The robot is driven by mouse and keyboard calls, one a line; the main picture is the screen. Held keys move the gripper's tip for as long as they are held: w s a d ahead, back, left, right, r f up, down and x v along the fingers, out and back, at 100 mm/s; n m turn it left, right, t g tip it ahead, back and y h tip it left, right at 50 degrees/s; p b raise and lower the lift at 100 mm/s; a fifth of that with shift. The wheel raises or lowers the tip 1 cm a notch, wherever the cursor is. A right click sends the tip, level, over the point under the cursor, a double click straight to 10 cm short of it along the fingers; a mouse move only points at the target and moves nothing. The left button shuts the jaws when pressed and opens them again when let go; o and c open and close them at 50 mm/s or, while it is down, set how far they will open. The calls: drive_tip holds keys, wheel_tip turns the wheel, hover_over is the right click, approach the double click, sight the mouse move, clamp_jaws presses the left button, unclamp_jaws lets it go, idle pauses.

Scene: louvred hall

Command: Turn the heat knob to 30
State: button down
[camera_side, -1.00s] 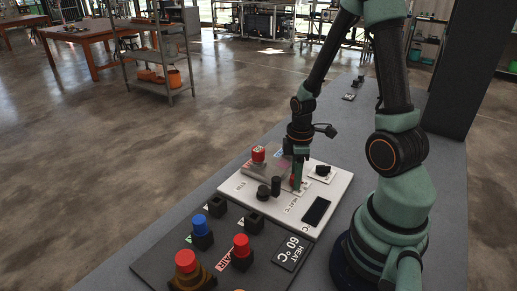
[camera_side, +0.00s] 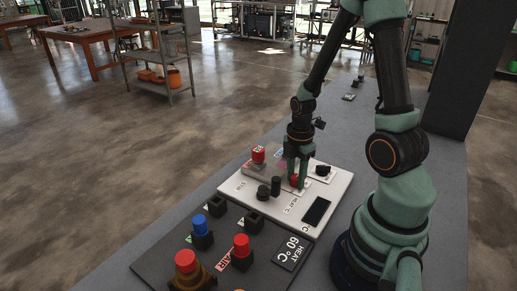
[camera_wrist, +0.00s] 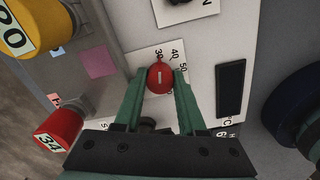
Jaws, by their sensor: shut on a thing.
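The red heat knob (camera_wrist: 160,78) sits on a white dial plate (camera_wrist: 148,61) printed with 30, 40 and 50 around its upper right side. A short pale line on its top runs nearly up and down in the wrist view, roughly towards the 30; its exact reading is hard to tell. My gripper (camera_wrist: 162,80) is shut on the knob, one green finger on each side. In the side view, the knob (camera_side: 295,181) is partly hidden by my gripper (camera_side: 297,179), which points down onto the panel.
A dark blank display (camera_wrist: 230,88) lies right of the knob. Black posts (camera_side: 276,185) stand close beside my gripper. A red-topped button (camera_side: 258,154) and a black knob (camera_side: 323,170) share the white panel (camera_side: 335,187). A dark nearer panel carries a "HEAT 60 °C" card (camera_side: 291,252).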

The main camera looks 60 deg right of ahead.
sight(296, 177)
drive_tip(key=shift+n, duration=0.3)
drive_tip(key=shift+c, duration=2)
unclamp_jaws()
drive_tip(key=shift+w+r, duration=0.15)
drive_tip(key=shift+r, duration=3.4)
drive_tip(key=shift+r, duration=0.1)
wheel_tip(296, 177, up, 12)
